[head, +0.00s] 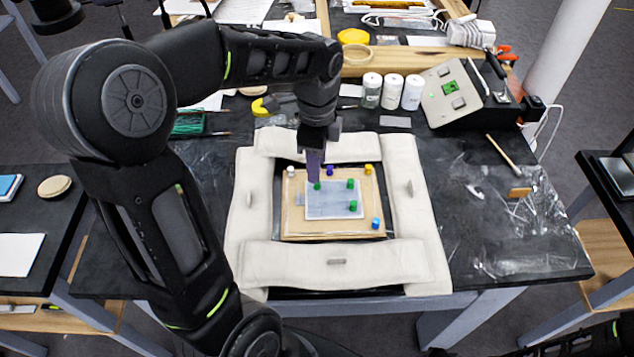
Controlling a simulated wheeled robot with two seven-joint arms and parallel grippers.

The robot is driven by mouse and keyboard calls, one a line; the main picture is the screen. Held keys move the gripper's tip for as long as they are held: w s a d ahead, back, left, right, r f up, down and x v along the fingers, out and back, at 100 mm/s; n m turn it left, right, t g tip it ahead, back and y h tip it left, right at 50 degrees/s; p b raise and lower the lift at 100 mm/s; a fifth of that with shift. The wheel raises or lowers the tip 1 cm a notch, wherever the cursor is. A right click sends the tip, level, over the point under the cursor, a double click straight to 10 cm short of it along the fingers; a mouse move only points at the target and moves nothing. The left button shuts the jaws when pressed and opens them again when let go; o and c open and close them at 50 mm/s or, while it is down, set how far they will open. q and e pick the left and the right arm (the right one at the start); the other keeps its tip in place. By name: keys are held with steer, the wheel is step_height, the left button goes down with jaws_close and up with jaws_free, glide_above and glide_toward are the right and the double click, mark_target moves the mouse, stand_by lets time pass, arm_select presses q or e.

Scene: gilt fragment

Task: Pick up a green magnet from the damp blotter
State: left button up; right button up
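The damp blotter (334,211) is a pale grey-blue sheet lying on a wooden board (292,222) inside a padded white frame. A green magnet (317,186) sits near the blotter's upper left, directly at the fingertips of my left gripper (315,179). More green magnets (351,184) sit on the blotter's right side, one of them lower down (353,206). My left gripper points down from above. Its fingers overlap in this view, so the gap between them and any contact with the magnet are unclear. My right gripper is not visible.
White (291,171), blue (330,171) and yellow (368,169) magnets stand along the board's top edge, and another blue one (376,223) at lower right. Thick white padding (335,259) surrounds the board. Jars (391,91) and a control box (452,92) stand behind.

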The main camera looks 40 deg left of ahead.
arm_select(q)
steer(key=shift+w+a+f+p, duration=0.1)
steer(key=shift+f+p, duration=0.15)
steer(key=shift+f, duration=1.05)
steer(key=shift+w+f+p, duration=0.1)
steer(key=shift+f+p, duration=0.15)
steer(key=shift+f, duration=1.05)
steer(key=shift+s, duration=0.1)
steer(key=shift+c, duration=0.2)
jaws_close()
